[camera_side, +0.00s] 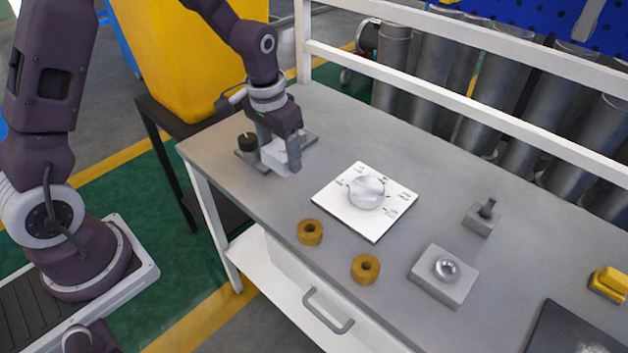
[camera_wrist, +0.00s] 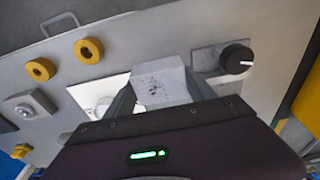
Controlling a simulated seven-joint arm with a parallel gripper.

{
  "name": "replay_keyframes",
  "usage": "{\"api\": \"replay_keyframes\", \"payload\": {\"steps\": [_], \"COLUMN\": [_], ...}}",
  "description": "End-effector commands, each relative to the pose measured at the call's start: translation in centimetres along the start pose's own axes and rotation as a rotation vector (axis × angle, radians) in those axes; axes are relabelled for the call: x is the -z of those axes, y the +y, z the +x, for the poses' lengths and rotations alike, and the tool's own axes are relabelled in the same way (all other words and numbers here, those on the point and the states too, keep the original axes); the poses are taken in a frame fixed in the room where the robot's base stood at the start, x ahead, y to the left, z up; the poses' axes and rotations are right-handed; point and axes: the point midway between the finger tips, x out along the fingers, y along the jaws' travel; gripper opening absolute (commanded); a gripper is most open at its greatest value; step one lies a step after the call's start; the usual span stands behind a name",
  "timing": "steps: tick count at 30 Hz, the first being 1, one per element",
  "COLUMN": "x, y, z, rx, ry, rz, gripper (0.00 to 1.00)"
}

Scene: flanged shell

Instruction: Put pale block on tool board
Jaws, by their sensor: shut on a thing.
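My gripper (camera_side: 281,148) is at the far left end of the bench, pointing down and shut on the pale block (camera_side: 274,156). In the wrist view the block (camera_wrist: 160,84) sits between the two fingers, with small dark marks on its face. I cannot tell whether the block touches the board or bench. No board is clearly labelled as the tool board.
A white plate (camera_side: 335,197) with a silver dial (camera_side: 367,191) lies mid-bench. Two ochre rings (camera_side: 310,232) (camera_side: 365,268), a grey block with a silver knob (camera_side: 445,277), a small grey switch block (camera_side: 482,218) and a yellow piece (camera_side: 609,284) stand further right. A white rail runs behind.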

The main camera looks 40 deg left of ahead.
Motion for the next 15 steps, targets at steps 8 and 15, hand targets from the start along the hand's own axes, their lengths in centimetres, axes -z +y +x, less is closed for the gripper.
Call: {"api": "replay_keyframes", "payload": {"steps": [8,15], "x": [-0.8,-0.9], "y": [0.0,0.0], "z": [5.6,7.7], "rx": [-0.001,0.000], "ry": [-0.006,0.001], "rz": [0.000,0.001], "gripper": [0.02,0.02]}}
